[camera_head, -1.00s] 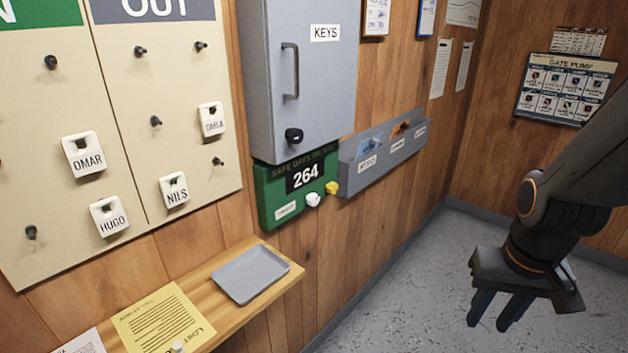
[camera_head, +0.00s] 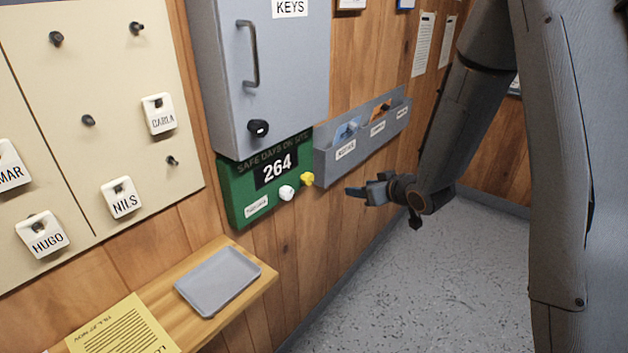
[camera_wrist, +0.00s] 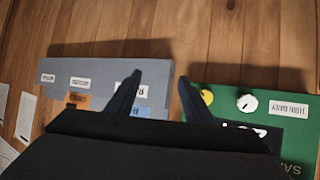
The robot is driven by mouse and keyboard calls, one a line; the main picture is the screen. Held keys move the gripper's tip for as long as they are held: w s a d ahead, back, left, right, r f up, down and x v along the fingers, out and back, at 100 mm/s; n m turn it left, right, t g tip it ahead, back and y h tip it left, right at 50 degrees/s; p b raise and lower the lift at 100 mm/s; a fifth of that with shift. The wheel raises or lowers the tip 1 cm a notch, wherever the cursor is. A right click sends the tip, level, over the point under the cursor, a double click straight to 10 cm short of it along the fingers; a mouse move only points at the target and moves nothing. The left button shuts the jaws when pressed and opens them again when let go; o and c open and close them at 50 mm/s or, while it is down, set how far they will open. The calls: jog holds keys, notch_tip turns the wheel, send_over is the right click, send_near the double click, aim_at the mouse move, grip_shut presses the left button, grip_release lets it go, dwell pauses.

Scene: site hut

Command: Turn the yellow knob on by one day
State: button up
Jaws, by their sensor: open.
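The yellow knob (camera_head: 307,179) sits at the lower right corner of the green "SAFE DAYS ON SITE" board (camera_head: 236,190), which reads 264. A white knob (camera_head: 287,192) is just left of it. My gripper (camera_head: 355,191) is open and empty, to the right of the yellow knob and apart from it. In the wrist view the yellow knob (camera_wrist: 207,96) shows just right of the right finger of my gripper (camera_wrist: 158,85), partly hidden by that finger. The white knob (camera_wrist: 247,103) is clear to its right. The number is mostly hidden there.
A grey wall pocket rack (camera_head: 330,163) hangs right of the board, close to my gripper. The grey key cabinet (camera_head: 285,75) is above the board. A wooden shelf (camera_head: 262,283) with a grey tray (camera_head: 182,289) juts out below. Open floor lies to the right.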

aim_at(311, 180)
jog(key=w+a+n+y+p, duration=0.1)
jog(key=a+y, duration=0.2)
jog(key=a, duration=0.1)
jog(key=w+a+n+y+p, duration=0.1)
jog(key=a+y, duration=0.2)
jog(key=a, duration=0.2)
jog(key=w+a+n+y+p, duration=0.1)
jog(key=a+y, duration=0.1)
jog(key=a, duration=0.3)
jog(key=shift+w+r+y, duration=0.1)
jog(key=shift+w+y, duration=0.05)
jog(key=shift+y, duration=0.25)
jog(key=c, duration=1)
jog(key=shift+d, duration=0.1)
jog(key=shift+c, duration=0.2)
jog(key=shift+m, duration=0.3)
